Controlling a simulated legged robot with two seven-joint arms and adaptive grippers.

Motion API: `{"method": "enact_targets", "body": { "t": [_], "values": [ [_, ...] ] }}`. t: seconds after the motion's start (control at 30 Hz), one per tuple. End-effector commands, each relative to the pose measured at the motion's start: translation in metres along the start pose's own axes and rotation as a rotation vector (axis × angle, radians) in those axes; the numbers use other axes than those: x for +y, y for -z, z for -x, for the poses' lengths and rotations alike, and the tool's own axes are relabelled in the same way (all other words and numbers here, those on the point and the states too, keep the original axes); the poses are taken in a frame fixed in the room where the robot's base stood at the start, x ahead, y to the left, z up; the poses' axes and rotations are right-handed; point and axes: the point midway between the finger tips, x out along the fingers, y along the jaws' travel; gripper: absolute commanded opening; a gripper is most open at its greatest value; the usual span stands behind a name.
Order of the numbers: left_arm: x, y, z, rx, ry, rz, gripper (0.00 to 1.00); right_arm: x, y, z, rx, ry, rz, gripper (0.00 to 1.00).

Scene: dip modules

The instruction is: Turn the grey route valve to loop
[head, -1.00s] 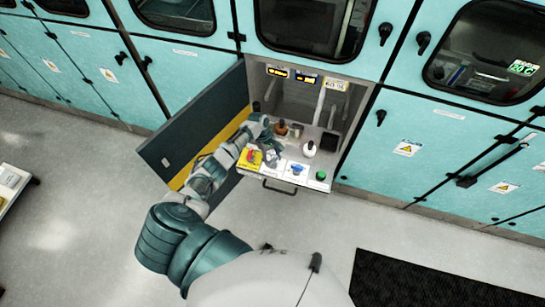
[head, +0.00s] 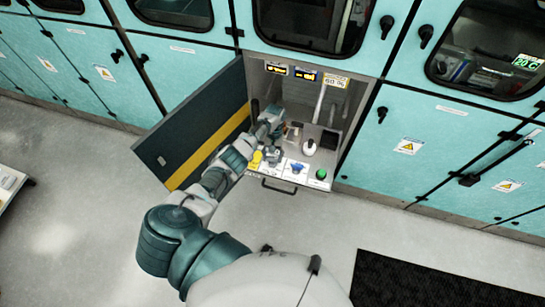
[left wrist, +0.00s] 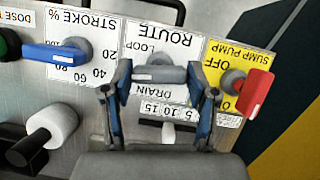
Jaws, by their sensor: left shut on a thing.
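The grey route valve (left wrist: 158,74) shows in the left wrist view on a white plate marked ROUTE, with LOOP and DRAIN labels that appear upside down. Its grey handle lies crosswise in the picture, between the two labels. My left gripper (left wrist: 161,80) has one finger at each end of the handle and is shut on it. In the head view my left gripper (head: 271,157) is over the pulled-out panel and hides the route valve. My right gripper is not in view.
A red sump pump handle (left wrist: 256,93) is close on one side, and a blue stroke handle (left wrist: 55,56) on the other. A white knob (left wrist: 52,125) stands nearby. The open cabinet door (head: 195,125) stands left of my arm. A green knob (head: 321,174) is at the panel's right.

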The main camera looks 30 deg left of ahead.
Motion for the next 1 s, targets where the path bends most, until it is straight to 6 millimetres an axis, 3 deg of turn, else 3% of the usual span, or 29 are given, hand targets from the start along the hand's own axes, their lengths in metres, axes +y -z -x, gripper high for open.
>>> {"method": "enact_targets", "body": {
  "t": [0.4,0.9,0.93,1.0],
  "values": [
    [0.0015,0.0012,0.0013,0.006,0.062,-0.154,0.23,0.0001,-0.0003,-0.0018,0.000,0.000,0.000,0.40],
    [0.0018,0.0014,0.0018,0.008,0.068,-0.171,0.23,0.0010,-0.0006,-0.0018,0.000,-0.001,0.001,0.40],
    [0.0018,0.0014,0.0018,0.008,0.068,-0.171,0.61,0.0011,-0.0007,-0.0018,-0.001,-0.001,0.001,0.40],
    [0.0018,0.0013,0.0017,0.007,0.068,-0.170,0.78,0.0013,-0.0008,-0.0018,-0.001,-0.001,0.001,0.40]
  ]
}}
